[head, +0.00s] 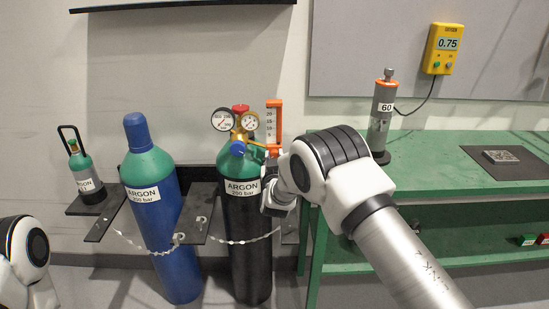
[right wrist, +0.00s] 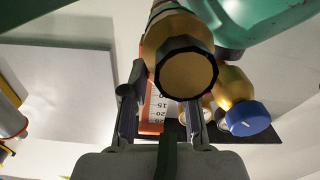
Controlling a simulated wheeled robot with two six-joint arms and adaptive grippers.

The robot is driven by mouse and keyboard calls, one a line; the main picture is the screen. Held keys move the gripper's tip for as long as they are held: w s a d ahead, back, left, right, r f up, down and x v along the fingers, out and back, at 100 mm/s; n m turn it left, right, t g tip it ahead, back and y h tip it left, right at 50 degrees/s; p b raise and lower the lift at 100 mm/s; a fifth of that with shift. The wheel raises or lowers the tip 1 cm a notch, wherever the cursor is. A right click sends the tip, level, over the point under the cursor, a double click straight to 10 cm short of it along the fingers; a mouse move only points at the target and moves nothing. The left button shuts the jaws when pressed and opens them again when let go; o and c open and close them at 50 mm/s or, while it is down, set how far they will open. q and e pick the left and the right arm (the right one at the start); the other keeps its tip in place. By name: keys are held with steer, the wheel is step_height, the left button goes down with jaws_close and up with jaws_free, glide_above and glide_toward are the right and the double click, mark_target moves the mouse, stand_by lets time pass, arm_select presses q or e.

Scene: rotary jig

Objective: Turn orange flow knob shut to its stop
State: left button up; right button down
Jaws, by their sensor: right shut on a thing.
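The flowmeter (head: 273,118) with an orange frame and white scale stands upright at the regulator on the black argon cylinder (head: 250,235). Its orange flow knob (head: 273,151) shows just below the scale, partly hidden by my right gripper (head: 270,164). In the right wrist view, my two fingers (right wrist: 161,118) stand either side of the orange flowmeter (right wrist: 153,118), with a brass fitting (right wrist: 186,68) in front. Only part of my left arm shows at the lower left; its gripper is out of view.
Two gauges (head: 223,119) and a blue knob (head: 237,148) sit close left of the flowmeter. A blue argon cylinder (head: 165,230) and small bottle (head: 85,170) stand further left. A green bench (head: 430,165) with a grey cylinder (head: 381,115) is at right.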

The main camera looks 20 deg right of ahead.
steer(key=m+b, duration=0.2)
steer(key=m, duration=0.1)
steer(key=shift+f, duration=0.1)
steer(key=m+b, duration=0.2)
steer(key=m, duration=0.2)
steer(key=m+b, duration=0.2)
steer(key=m, duration=0.1)
steer(key=shift+m, duration=0.4)
steer(key=m+b, duration=0.3)
steer(key=m, duration=0.1)
steer(key=m+b, duration=0.5)
steer(key=shift+m, duration=0.4)
steer(key=m+b, duration=0.3)
steer(key=shift+w, duration=0.1)
steer(key=shift+r+m+b, duration=0.25)
steer(key=shift+m+b, duration=0.25)
steer(key=shift+m, duration=0.2)
